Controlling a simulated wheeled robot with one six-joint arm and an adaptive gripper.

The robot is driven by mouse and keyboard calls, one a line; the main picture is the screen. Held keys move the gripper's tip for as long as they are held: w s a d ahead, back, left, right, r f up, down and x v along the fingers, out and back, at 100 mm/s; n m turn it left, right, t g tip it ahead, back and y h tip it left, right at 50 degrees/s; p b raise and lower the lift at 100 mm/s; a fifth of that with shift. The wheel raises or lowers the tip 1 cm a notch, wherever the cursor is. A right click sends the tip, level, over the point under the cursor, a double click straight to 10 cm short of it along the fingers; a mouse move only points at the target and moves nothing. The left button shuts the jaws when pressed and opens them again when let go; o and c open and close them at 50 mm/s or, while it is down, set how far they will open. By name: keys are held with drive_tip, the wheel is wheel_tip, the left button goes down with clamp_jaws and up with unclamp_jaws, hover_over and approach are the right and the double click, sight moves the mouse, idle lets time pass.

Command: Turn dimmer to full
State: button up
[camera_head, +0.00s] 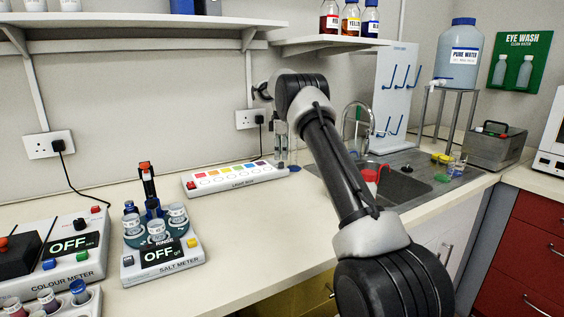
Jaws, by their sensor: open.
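The light box (236,180) is a long white unit on the bench, left of my arm. It has a red button (191,186) at its left end and a row of coloured squares on top. No dimmer can be clearly made out. The box's right end is near a clear upright shape (280,145) and a small blue part (295,168), too small to identify. My arm rises from the lower right and bends above and right of the box.
A salt meter (128,271) reading OFF and a colour meter (95,270) reading OFF stand at the left. A sink (405,187) lies right of my arm. A shelf (140,22) overhangs the back. The bench front is clear between the salt meter and my arm.

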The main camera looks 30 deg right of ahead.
sight(281, 163)
wheel_tip(281, 163, down, 4)
drive_tip(key=shift+f, duration=0.1)
clamp_jaws()
